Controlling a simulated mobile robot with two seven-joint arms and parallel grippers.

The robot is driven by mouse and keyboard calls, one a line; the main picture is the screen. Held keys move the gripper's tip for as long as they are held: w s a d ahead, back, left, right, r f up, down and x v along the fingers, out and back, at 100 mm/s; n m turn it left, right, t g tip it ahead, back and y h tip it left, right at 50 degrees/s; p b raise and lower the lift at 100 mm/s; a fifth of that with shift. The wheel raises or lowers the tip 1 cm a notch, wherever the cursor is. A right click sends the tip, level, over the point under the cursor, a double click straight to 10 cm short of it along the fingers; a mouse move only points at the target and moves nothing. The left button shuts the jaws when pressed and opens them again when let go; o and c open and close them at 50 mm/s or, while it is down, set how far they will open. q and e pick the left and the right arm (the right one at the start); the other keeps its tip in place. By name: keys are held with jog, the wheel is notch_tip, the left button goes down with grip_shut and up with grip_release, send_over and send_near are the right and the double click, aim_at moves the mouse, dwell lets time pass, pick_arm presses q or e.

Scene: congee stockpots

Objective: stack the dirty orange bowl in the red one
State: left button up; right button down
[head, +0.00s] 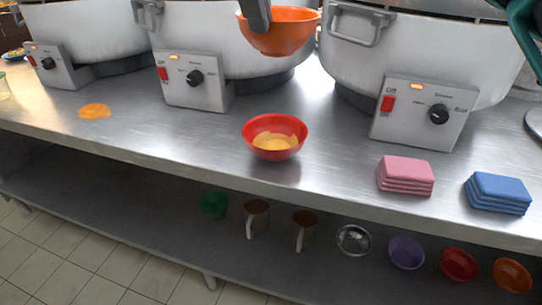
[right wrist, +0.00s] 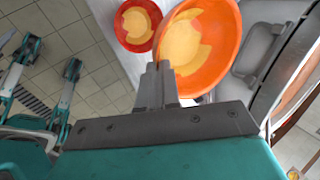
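The orange bowl (head: 280,32) hangs in the air in front of the middle stockpot, above and behind the red bowl. The right wrist view shows yellowish residue inside the orange bowl (right wrist: 225,30). My right gripper (head: 257,14) is shut on its rim; the fingers also show in the right wrist view (right wrist: 160,82). The red bowl (head: 275,137) stands upright on the steel counter, with yellowish residue inside.
Large stockpots with control boxes (head: 195,80) line the back of the counter (head: 320,140). Pink cloths (head: 405,175) and blue cloths (head: 498,192) lie to the right, an orange spill (head: 95,111) to the left. The lower shelf holds mugs and bowls. Counter around the red bowl is clear.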

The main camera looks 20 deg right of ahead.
notch_tip(320, 180, down, 20)
jog(key=b, duration=0.4)
jog(key=shift+a+b, duration=0.1)
jog(key=shift+b, duration=0.3)
pick_arm(q)
jog(key=shift+w+d+f+h, duration=0.15)
jog(key=shift+d+f, duration=0.2)
jog(key=shift+f, duration=0.25)
jog(key=shift+w+d+f+h, duration=0.15)
jog(key=shift+d+f, duration=0.15)
jog(key=shift+f, duration=0.25)
jog(key=shift+f, duration=0.1)
